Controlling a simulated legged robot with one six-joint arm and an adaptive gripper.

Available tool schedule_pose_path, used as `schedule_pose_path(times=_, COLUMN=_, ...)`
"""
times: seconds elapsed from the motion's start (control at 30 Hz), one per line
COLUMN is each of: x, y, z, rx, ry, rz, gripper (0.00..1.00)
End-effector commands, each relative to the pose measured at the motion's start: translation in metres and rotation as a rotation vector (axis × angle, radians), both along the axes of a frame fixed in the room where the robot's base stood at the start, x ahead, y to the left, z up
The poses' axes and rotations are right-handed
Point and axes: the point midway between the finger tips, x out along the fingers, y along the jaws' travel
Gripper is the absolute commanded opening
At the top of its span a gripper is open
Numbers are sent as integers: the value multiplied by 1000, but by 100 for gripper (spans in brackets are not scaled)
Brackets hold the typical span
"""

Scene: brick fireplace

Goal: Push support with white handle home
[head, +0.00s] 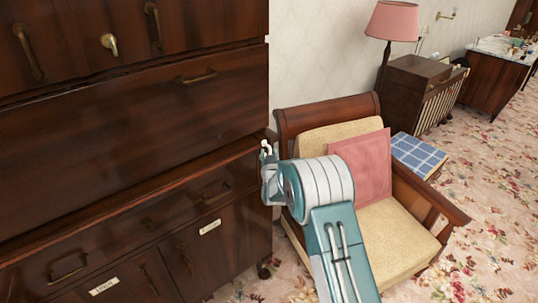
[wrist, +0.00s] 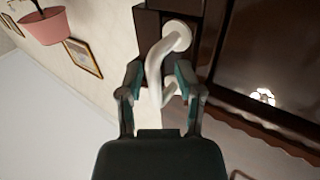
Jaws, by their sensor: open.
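The white curved handle (wrist: 154,72) sits on the end of a dark wooden support (wrist: 147,24) in the wrist view. The handle lies between the two spread fingers of my gripper (wrist: 160,76). I cannot tell if either finger touches it. In the head view my gripper (head: 266,165) is at the right edge of the dark wooden cabinet (head: 130,130), with a bit of the white handle (head: 266,147) showing at its tip. Most of the support is hidden there.
An armchair (head: 325,118) with a pink cushion (head: 360,163) stands close to the right of the cabinet, beside and behind my arm. A pink lamp (head: 392,20) and a brown wooden box-like piece (head: 408,90) stand behind it. Flowered carpet (head: 490,200) is clear at the right.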

Motion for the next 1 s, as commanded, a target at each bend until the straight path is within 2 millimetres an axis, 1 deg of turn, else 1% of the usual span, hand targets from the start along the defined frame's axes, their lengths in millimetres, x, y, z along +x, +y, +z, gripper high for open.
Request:
schedule_pose_path(times=0.33, x=-2, y=0, z=1, rx=0, ry=0, rz=1, gripper=50)
schedule_pose_path(times=0.47, x=-12, y=0, z=0, rx=0, ry=1, rz=1, gripper=50)
schedule_pose_path(times=0.57, x=-27, y=0, z=0, rx=-1, ry=2, rz=1, gripper=50)
schedule_pose_path(times=0.9, x=-88, y=-2, z=-1, rx=-1, ry=2, rz=2, gripper=50)
schedule_pose_path(times=1.0, x=-103, y=-2, z=-1, rx=-1, ry=2, rz=2, gripper=50)
